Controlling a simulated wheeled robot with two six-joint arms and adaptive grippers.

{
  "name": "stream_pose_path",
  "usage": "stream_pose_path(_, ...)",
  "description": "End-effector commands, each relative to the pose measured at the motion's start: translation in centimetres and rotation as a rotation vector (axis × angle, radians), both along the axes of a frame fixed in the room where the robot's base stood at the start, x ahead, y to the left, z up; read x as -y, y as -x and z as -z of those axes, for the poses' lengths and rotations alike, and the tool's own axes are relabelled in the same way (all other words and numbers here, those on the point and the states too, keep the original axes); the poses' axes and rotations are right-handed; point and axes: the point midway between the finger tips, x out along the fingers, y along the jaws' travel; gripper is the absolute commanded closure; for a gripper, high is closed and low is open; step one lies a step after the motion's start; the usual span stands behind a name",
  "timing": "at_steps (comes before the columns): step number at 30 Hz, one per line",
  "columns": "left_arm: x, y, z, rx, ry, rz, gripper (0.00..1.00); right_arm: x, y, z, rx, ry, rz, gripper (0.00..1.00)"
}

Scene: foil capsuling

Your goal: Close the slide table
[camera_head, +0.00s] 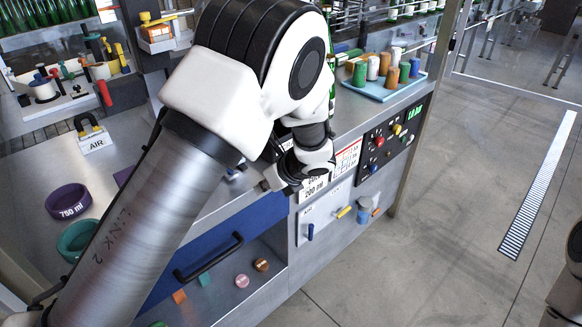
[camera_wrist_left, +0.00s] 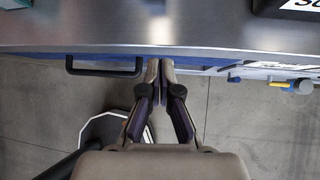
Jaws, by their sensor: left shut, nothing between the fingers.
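The blue front (camera_head: 222,243) with a long black bar handle (camera_head: 210,257) is what I take for the slide table, at the lower left of the machine in the head view. My left arm hides part of it. In the left wrist view the same handle (camera_wrist_left: 104,68) stands out below the steel edge, left of the fingers. How far the slide stands out is unclear. My left gripper (camera_wrist_left: 160,66) is shut and empty, its tips by the steel edge, right of the handle and apart from it. In the head view it (camera_head: 276,182) is by the front edge, partly hidden.
Foil pieces (camera_head: 242,281) lie on a shelf below the blue front. A control panel (camera_head: 388,138) and a blue tray (camera_head: 386,92) of capsules are to the right. Rings (camera_head: 68,201) stand on the worktop at left.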

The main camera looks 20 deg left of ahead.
Motion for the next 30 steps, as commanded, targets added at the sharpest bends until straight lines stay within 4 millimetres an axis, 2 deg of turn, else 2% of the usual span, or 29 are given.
stream_pose_path(1, 0.6, -1.6, -2.3, 0.068, -0.011, 0.019, 1.0, 0.0, 0.0, 0.7, 0.001, 0.0, 0.0, 0.6)
stream_pose_path(3, 1.2, -2.6, -5.3, 0.134, -0.022, 0.031, 1.0, 0.0, 0.0, 1.1, 0.001, 0.0, 0.0, 0.6)
stream_pose_path(6, 1.4, -3.1, -7.4, 0.177, -0.029, 0.035, 1.0, 0.0, 0.0, 1.2, 0.001, 0.0, -0.001, 0.6)
stream_pose_path(8, 1.2, -3.2, -7.7, 0.185, -0.027, 0.034, 1.0, 0.0, 0.0, 1.2, 0.001, 0.0, -0.001, 0.6)
stream_pose_path(14, -0.5, -3.8, -5.7, 0.18, -0.023, 0.032, 1.0, 0.0, 0.0, 1.2, 0.001, 0.0, 0.0, 0.6)
stream_pose_path(24, -5.4, -5.7, -0.5, 0.179, -0.023, 0.031, 1.0, 0.0, 0.0, 0.7, 0.001, 0.0, 0.0, 0.6)
stream_pose_path(30, -8.3, -7.0, -0.8, 0.182, -0.022, 0.029, 1.0, 0.0, 0.0, -0.5, 0.001, 0.0, 0.0, 0.6)
